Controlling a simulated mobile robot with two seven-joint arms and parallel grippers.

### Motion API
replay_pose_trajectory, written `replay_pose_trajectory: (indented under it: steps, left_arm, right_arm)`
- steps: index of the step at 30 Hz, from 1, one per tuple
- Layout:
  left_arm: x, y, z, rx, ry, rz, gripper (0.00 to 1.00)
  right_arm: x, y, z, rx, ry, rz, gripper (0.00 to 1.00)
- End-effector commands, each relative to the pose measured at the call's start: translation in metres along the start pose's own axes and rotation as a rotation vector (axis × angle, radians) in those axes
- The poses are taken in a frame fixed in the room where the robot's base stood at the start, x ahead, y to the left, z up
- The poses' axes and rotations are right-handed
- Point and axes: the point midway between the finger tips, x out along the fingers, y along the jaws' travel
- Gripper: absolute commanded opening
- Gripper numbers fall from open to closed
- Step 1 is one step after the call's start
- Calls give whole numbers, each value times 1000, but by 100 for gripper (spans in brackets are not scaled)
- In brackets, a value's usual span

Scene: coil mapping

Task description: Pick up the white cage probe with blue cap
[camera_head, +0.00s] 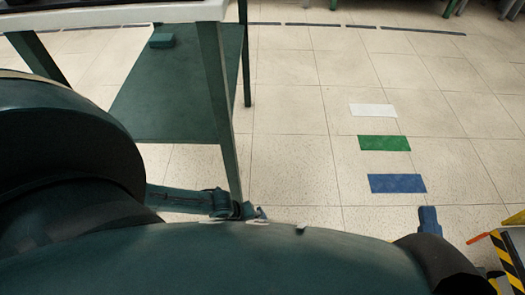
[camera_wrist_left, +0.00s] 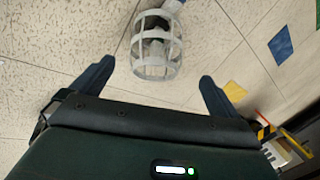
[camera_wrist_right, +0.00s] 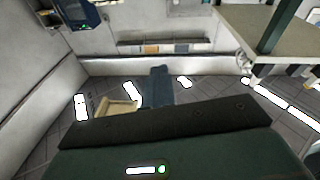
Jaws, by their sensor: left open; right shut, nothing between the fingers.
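The white cage probe (camera_wrist_left: 155,58) shows in the left wrist view, at the top centre, with its open bars towards me. My left gripper (camera_wrist_left: 156,70) is open, with one finger on either side of the cage's near end in the picture. I cannot tell whether the cage is between the fingers or beyond them. The probe is not visible in the head view. My right gripper (camera_head: 430,219) is shut and empty; its closed fingers also show in the right wrist view (camera_wrist_right: 157,72).
A table with a pale top (camera_head: 110,15) and dark green lower shelf (camera_head: 165,95) stands at left, a small green box (camera_head: 162,41) on the shelf. White, green and blue patches (camera_head: 384,143) mark the floor. A yellow-black striped object (camera_head: 507,256) is at lower right.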

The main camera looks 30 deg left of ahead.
Motion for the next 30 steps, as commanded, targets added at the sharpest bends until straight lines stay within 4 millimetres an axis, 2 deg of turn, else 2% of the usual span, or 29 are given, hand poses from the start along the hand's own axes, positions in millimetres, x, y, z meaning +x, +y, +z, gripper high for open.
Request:
replay_pose_trajectory:
  steps: [9, 19, 24, 30]
  left_arm:
    - [62, 2, 0, 3, 0, 1, 100]
    - [87, 1, 0, 3, 0, 0, 100]
    - [113, 2, -2, 2, 0, 0, 100]
    - [129, 1, -1, 2, 0, 0, 100]
  right_arm:
    - [2, -5, 5, 77, 57, -19, 0]
    - [10, 0, -9, 39, 156, -28, 0]
    - [17, 7, -28, -54, 305, -34, 0]
    - [19, 11, -47, -128, 422, -38, 0]
